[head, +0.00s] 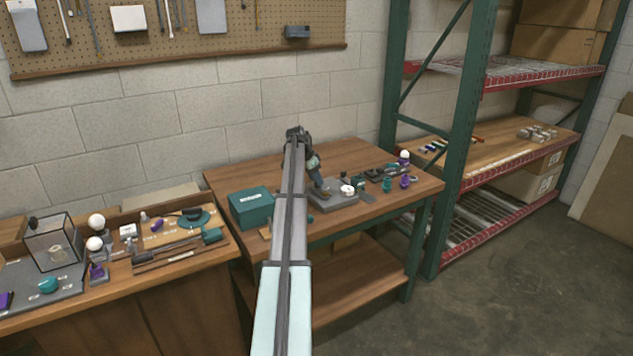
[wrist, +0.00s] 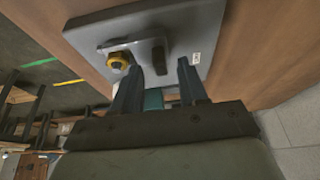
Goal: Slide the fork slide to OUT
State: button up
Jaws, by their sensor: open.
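A grey base plate (wrist: 200,22) with a small white label (wrist: 195,58) fills the top of the wrist view. A raised grey piece (wrist: 152,48) and a yellow-ringed round knob (wrist: 118,60) sit on it. I cannot tell for certain which part is the fork slide, and no OUT marking is legible. My gripper (wrist: 160,67) is open over the plate, its left finger close to the raised piece; contact cannot be judged. A teal patch (wrist: 153,98) shows between the fingers. In the head view my gripper (head: 321,188) is above the grey plate (head: 342,206), partly hiding it.
A teal box (head: 251,208) stands left of my arm on the wooden table (head: 345,150). A second bench with lamp parts is at left; a green-post shelf (head: 455,150) stands right.

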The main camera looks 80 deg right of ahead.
jog(key=shift+x, duration=0.9)
jog(key=shift+c, duration=0.2)
grip_shut()
